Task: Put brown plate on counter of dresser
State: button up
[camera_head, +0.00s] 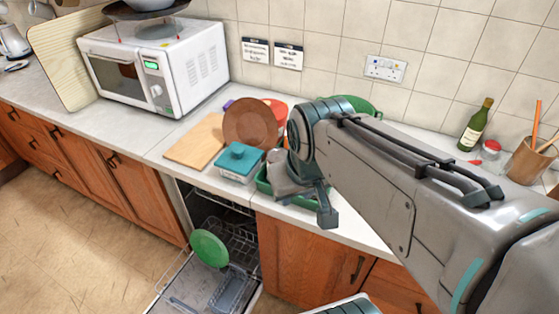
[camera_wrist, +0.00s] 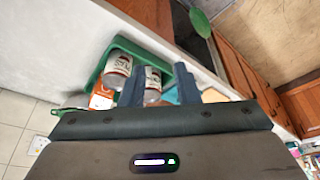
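The round brown plate (camera_head: 250,123) stands tilted on the counter (camera_head: 145,158), behind a teal-lidded container (camera_head: 240,160) and right of a wooden board. I cannot make out the plate in the wrist view. My gripper (camera_head: 305,203) points down near the counter's front edge, right of the teal-lidded container and apart from the plate. In the wrist view my gripper's two fingers (camera_wrist: 159,86) are spread apart, with nothing visibly held. The fingers partly cover a labelled jar (camera_wrist: 152,82). My arm hides part of the counter in the head view.
A green tray (camera_wrist: 116,45) holds labelled jars. A white microwave (camera_head: 190,65) stands left of the wooden board (camera_head: 197,141). The dishwasher below is open, with a green plate (camera_head: 208,248) in its rack. A bottle (camera_head: 476,125) stands right. Counter is clear before the microwave.

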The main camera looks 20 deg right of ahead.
jog(key=w+d+r+n+y+p, duration=0.15)
jog(key=w+r, duration=0.25)
jog(key=w, duration=0.8)
jog(key=w+d+r+n+g+y, duration=0.15)
jog(key=w+r, duration=0.25)
jog(key=w, duration=0.8)
jog(key=w+d+r+n+p, duration=0.15)
jog(key=w+r, duration=0.25)
jog(key=w, duration=0.8)
jog(key=w+d+f+n+y, duration=0.1)
jog(key=w+d+f+n, duration=0.3)
jog(key=w+f, duration=0.3)
jog(key=b+x, duration=0.1)
jog(key=x, duration=0.3)
jog(key=a+x, duration=0.1)
jog(key=x, duration=0.3)
jog(key=w+b+x, duration=0.1)
jog(key=x, duration=0.3)
jog(key=shift+w+a+r+b, duration=0.15)
jog(key=shift+a+r+b, duration=0.05)
jog(key=shift+a+b, duration=0.15)
jog(key=shift+w+a+f, duration=0.1)
jog(key=shift+a+f, duration=0.05)
jog(key=shift+f, duration=0.45)
grip_shut()
